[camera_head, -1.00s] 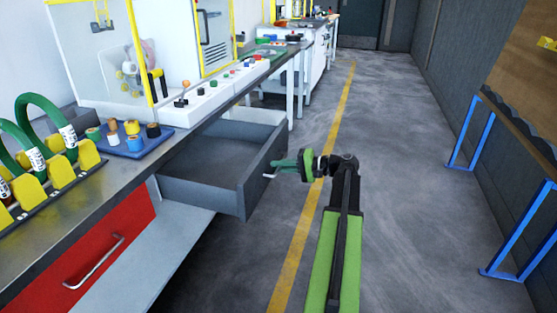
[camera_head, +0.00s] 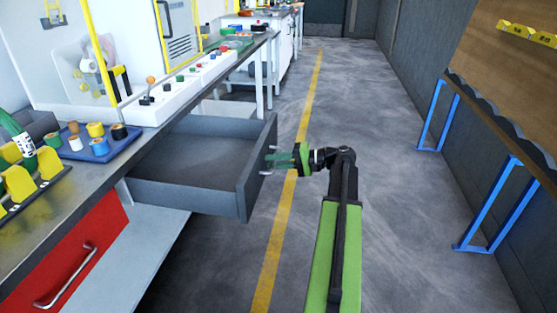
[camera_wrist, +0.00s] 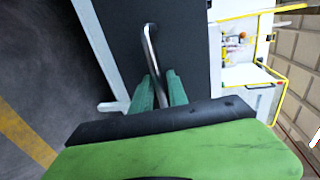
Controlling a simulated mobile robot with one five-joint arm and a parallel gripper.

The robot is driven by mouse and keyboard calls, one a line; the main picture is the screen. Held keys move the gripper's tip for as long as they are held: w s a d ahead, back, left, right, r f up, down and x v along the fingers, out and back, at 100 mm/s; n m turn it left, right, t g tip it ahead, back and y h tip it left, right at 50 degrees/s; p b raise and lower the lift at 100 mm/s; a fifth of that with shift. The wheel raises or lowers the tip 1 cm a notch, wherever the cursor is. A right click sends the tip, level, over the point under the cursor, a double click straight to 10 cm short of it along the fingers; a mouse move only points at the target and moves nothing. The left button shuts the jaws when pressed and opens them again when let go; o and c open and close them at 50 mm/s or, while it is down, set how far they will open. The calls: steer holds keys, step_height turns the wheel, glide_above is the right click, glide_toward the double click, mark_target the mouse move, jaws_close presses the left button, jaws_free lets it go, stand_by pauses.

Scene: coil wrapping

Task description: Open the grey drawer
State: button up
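The grey drawer (camera_head: 190,203) stands well out from under the counter at the left in the head view. Its inside is open to view and looks empty. Its front panel (camera_head: 257,178) faces right and carries a metal bar handle (camera_wrist: 150,48). My gripper (camera_head: 275,159) is at this handle. In the wrist view the two green fingers (camera_wrist: 160,88) lie one on each side of the bar, close against it, so they look shut on it. The exact contact is hard to see.
A red drawer (camera_head: 75,265) with its own handle is in the near left, closed. A blue tray (camera_head: 100,150) with coloured spools sits on the counter (camera_head: 110,172). Open floor (camera_head: 400,200) with a yellow line lies to the right. Blue legs (camera_head: 490,215) stand along the right wall.

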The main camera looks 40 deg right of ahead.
steer(key=shift+s, duration=0.1)
steer(key=p+v, duration=0.3)
steer(key=v, duration=1.4)
steer(key=shift+s+d, duration=0.1)
